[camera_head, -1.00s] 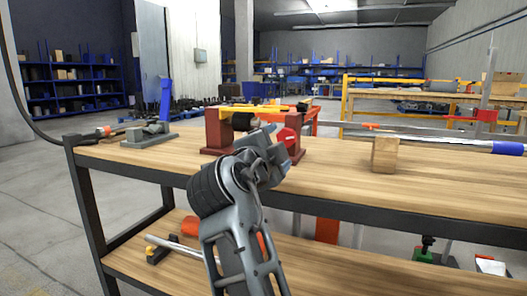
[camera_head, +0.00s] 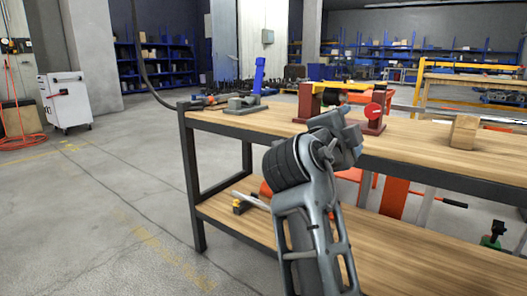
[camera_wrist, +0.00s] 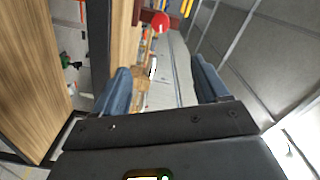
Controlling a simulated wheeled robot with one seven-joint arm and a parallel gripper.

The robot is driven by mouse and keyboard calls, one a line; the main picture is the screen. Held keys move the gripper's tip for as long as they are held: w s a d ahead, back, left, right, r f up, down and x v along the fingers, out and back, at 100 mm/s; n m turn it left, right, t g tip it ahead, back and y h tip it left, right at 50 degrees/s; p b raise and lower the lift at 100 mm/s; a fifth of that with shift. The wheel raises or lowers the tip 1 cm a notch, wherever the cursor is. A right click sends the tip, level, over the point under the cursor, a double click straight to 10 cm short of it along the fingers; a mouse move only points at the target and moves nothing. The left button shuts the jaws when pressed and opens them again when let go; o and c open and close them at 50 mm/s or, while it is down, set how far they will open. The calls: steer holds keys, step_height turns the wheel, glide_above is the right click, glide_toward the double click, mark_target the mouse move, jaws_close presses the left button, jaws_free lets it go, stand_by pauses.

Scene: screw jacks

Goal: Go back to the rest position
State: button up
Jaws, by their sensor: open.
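My gripper (camera_wrist: 162,82) is open in the wrist view, its two blue-grey fingers wide apart with nothing held between them. In the head view my grey arm rises in front of the workbench (camera_head: 425,158), and its end overlaps the bench's front edge. Whether the arm touches the bench cannot be told; the fingers are not clear there.
On the bench stand a red stand (camera_head: 372,122), a wooden block (camera_head: 463,132) and a grey vise-like tool (camera_head: 243,104). A green device (camera_head: 493,236) is low at the right. A white cabinet (camera_head: 66,101) stands far left. Open floor (camera_head: 110,190) lies left of the bench.

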steer(key=s+d+f+n+y, duration=0.15)
steer(key=s+f+n, duration=0.3)
steer(key=f, duration=0.45)
steer(key=s+d+f+n+t+y, duration=0.1)
steer(key=s+f+n+y, duration=0.3)
steer(key=f, duration=0.4)
steer(key=s+d+f+n+y, duration=0.2)
steer(key=s+f+n, duration=0.3)
steer(key=f, duration=0.4)
steer(key=s+f+n+y, duration=0.2)
steer(key=s+f+n, duration=0.1)
steer(key=s, duration=1)
steer(key=s+f+n+y, duration=0.2)
steer(key=s+f+n, duration=0.15)
steer(key=s, duration=1.05)
steer(key=s+r, duration=0.7)
steer(key=s, duration=0.7)
step_height(320, 180, up, 33)
steer(key=p, duration=3.3)
steer(key=shift+w+d+g+h, duration=0.15)
steer(key=shift+d+g+h, duration=0.15)
steer(key=shift+g+h, duration=0.15)
